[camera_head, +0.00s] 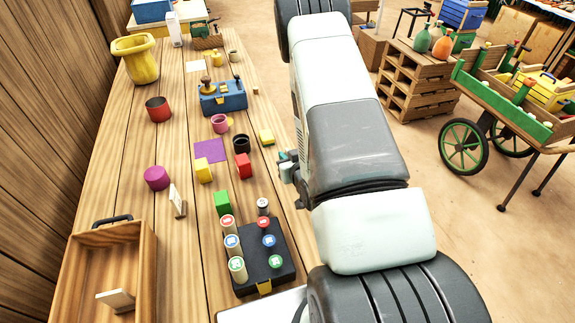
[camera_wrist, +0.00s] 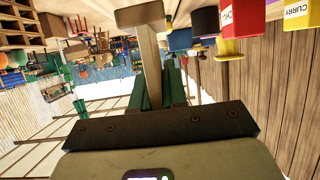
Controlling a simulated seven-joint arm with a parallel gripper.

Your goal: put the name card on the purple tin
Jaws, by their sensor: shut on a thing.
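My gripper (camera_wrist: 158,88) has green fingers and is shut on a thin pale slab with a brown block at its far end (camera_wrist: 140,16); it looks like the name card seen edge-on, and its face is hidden. The purple tin (camera_head: 156,178) is a low round tin standing on the left half of the table, well apart from my gripper. Nothing lies on its top.
A small white card on a wooden foot (camera_head: 178,202) stands close to the tin. An open wooden tray (camera_head: 148,262) is at the near left. A black rack (camera_head: 275,272) holds several capped jars. Red (camera_head: 243,167), yellow (camera_head: 203,171) and green (camera_head: 222,204) blocks stand between.

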